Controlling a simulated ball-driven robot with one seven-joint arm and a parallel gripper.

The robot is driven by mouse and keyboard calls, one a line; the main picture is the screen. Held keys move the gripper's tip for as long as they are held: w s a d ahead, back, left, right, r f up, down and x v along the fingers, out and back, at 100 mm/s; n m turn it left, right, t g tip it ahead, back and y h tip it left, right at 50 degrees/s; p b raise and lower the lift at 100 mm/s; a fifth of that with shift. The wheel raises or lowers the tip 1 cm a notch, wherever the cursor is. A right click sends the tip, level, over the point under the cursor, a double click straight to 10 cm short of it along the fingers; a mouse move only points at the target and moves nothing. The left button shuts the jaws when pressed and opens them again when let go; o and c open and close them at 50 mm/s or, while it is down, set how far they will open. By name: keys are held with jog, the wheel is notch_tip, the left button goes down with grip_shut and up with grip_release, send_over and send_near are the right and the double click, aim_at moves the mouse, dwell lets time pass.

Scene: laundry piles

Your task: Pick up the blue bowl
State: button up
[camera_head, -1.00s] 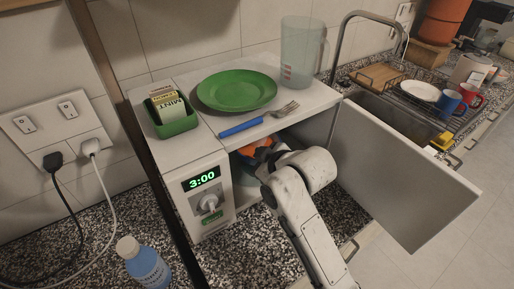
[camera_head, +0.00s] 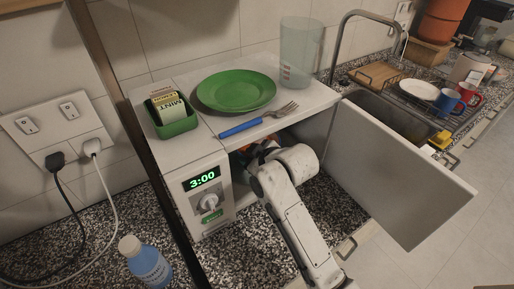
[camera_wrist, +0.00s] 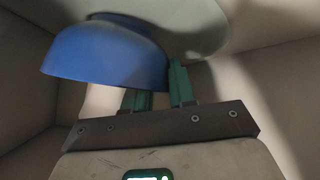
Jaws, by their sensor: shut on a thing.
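The blue bowl (camera_wrist: 108,55) is in the wrist view, inside the open microwave. Its rim faces the bottom of that picture and its base faces a pale round surface at the top; I cannot tell whether they touch. My gripper (camera_wrist: 160,85) has its two green fingers at the bowl's right edge, shut on the rim. In the head view my arm reaches into the microwave (camera_head: 208,180), and the bowl and fingertips are hidden behind my wrist and the microwave's top.
The microwave door (camera_head: 400,170) stands open on the right. On top are a green plate (camera_head: 236,90), a fork (camera_head: 258,120), a clear jug (camera_head: 300,52) and a green box (camera_head: 176,125) of packets. A blue bottle (camera_head: 145,262) stands at the front left. Cavity walls are close around my gripper.

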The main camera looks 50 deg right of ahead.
grip_shut()
dwell(0.4)
